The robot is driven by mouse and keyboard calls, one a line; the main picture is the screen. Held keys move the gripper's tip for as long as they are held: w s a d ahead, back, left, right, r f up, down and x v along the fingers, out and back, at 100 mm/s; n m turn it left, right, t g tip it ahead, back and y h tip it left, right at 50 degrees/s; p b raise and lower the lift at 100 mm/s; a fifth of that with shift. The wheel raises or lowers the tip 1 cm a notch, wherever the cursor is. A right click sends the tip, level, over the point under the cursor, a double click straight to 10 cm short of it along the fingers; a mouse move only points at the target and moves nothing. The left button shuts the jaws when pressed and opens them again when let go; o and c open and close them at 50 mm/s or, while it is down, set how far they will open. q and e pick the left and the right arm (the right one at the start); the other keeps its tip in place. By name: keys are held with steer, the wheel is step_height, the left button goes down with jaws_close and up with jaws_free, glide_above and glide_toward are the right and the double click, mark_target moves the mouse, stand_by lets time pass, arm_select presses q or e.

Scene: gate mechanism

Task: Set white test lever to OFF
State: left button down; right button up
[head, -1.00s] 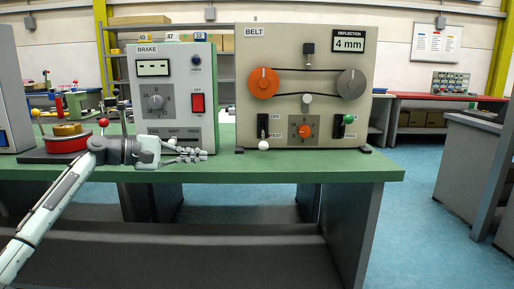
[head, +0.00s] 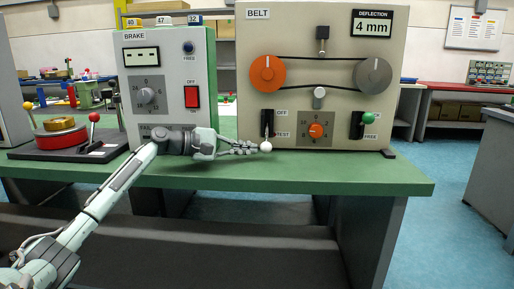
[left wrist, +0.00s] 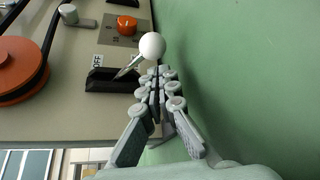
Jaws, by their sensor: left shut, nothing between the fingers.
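The white test lever's ball knob (head: 266,147) is at the bottom of its black slot plate (head: 267,122) on the BELT panel. The lever hangs down at the TEST end, with the OFF label above. In the left wrist view the white ball (left wrist: 152,45) is just beyond my left fingertips, its thin metal stem running into the black plate (left wrist: 112,80). My left gripper (head: 257,149) is shut and empty, its tips close beside the ball; whether they touch it I cannot tell. It also shows in the left wrist view (left wrist: 159,72). My right gripper is out of view.
The BELT panel (head: 320,20) also carries a green-knobbed lever (head: 368,118) at right and an orange dial (head: 316,131). The BRAKE box (head: 166,60) stands to the left. The green bench top (head: 330,172) is clear in front of the BELT panel.

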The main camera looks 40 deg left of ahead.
mark_target(267, 139)
arm_select(q)
steer(key=shift+x, duration=1.5)
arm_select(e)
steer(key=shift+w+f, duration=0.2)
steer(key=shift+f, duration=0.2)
arm_select(q)
steer(key=shift+r, duration=0.1)
steer(key=shift+s+p, duration=0.1)
steer(key=shift+p, duration=0.2)
steer(key=shift+d+r, duration=0.1)
steer(key=shift+s, duration=0.1)
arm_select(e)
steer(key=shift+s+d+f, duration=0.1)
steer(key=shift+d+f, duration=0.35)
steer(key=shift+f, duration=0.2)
arm_select(q)
steer(key=shift+r, duration=0.1)
